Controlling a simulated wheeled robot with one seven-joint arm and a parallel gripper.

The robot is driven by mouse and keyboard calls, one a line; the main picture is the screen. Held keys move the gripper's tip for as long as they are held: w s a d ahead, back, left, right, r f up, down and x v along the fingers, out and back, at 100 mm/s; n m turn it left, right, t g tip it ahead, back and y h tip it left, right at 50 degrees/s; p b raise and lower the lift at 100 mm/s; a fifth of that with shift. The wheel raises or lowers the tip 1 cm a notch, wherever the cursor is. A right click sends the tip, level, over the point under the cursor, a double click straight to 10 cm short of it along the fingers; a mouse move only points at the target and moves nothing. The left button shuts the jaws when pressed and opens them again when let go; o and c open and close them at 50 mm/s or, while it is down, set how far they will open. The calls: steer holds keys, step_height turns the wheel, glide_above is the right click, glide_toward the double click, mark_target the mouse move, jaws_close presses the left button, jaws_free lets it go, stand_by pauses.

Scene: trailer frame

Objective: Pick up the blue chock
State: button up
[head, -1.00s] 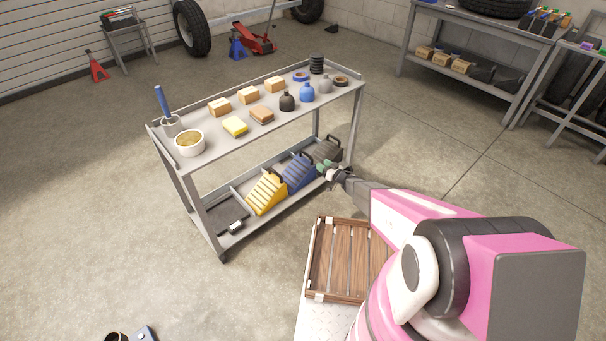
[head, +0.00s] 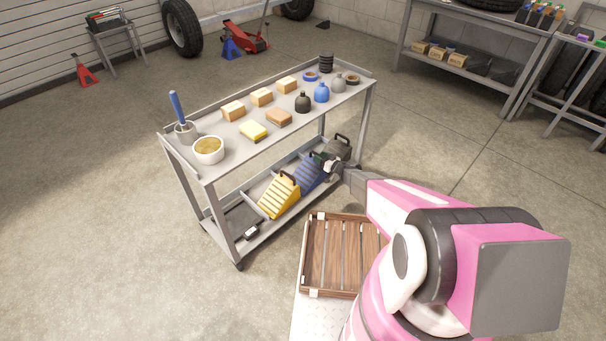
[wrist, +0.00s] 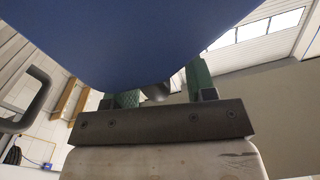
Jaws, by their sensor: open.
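The blue chock (head: 308,171) sits on the lower shelf of the grey cart, between the yellow chock (head: 279,197) and the dark grey chock (head: 341,147). My gripper (head: 325,163) is at the blue chock's right end, in front of part of it. In the wrist view the blue chock (wrist: 140,40) fills the top middle, very close. The green fingers of my gripper (wrist: 162,88) are apart, one on each side, and the chock hides their upper parts. I cannot tell whether they touch it.
The cart's top shelf (head: 230,155) is above the chocks, holding bottles, boxes and a bowl. Its posts stand at the corners. A wooden crate (head: 322,255) stands in front, below my arm. A dark handle (wrist: 30,98) shows at left in the wrist view.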

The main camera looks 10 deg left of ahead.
steer(key=shift+w+a, duration=0.15)
jaws_close()
stand_by(1.4)
